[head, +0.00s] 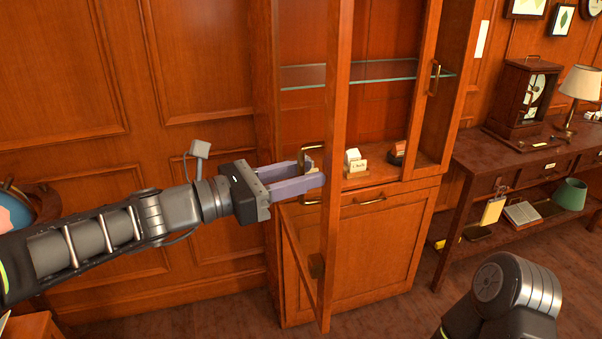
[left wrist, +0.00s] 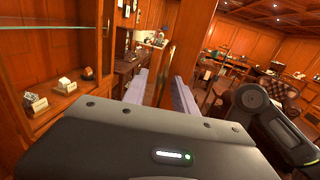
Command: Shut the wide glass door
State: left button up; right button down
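The wide glass door (head: 337,100) stands open in the head view, swung out from the left side of the wooden cabinet (head: 385,225) and seen nearly edge-on. Its brass handle (head: 304,154) is on the side facing my left gripper. My left gripper (head: 312,172) is at the handle, with its fingers pointing right. In the left wrist view, its two fingers (left wrist: 163,92) are apart, with the door's wooden frame (left wrist: 186,45) just beyond them. I cannot tell whether they touch the handle, which is partly hidden. My right gripper is out of view.
A side table (head: 490,150) with a lamp (head: 582,84) stands further right. A globe (head: 15,207) is at far left.

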pick_arm(q)
grip_shut()
dwell(1.3)
